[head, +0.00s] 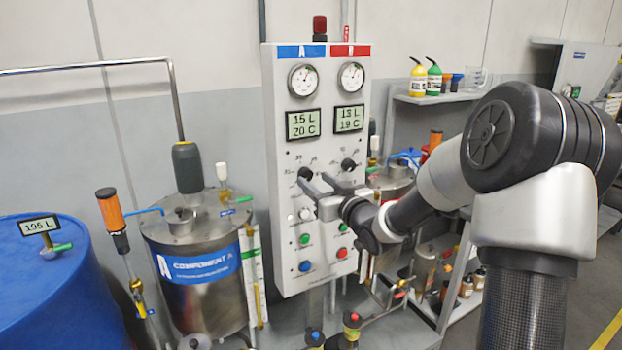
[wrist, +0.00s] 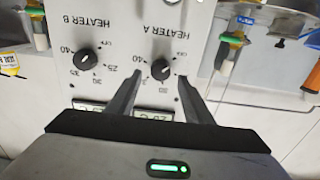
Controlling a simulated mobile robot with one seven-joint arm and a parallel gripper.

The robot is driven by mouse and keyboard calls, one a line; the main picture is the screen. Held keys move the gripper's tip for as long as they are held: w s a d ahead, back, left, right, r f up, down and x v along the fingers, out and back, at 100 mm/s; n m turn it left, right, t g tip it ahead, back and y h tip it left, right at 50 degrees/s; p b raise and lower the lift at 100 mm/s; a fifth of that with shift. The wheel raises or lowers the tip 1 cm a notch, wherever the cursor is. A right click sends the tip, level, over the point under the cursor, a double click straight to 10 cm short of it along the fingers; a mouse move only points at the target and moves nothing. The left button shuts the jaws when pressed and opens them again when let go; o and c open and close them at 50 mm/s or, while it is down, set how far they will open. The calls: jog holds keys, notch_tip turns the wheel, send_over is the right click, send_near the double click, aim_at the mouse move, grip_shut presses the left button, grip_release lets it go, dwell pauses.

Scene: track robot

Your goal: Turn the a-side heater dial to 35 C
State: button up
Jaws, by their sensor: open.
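The heater A dial (wrist: 161,69) is a black knob on the white panel (head: 285,245), which appears upside down in the wrist view. It also shows in the head view (head: 305,173), partly behind a finger. My gripper (wrist: 160,76) is open, with one fingertip on each side of the dial and small gaps visible. In the head view my gripper (head: 315,181) reaches the panel from the right. The numbers around the dial are partly hidden by the fingers; its pointer is too small to read. The A display (head: 303,124) reads 15 L and 20 C.
The heater B dial (head: 348,165) sits close beside, with the B display (head: 349,119) above it reading 19 C. Coloured buttons (head: 304,239) lie below the dials. The Component A tank (head: 200,300) stands left of the panel, and a blue drum (head: 50,290) further left.

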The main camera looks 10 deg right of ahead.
aim_at(308, 175)
jog(key=shift+x, duration=1.65)
jog(key=c, duration=1.1)
jog(key=shift+m, duration=0.3)
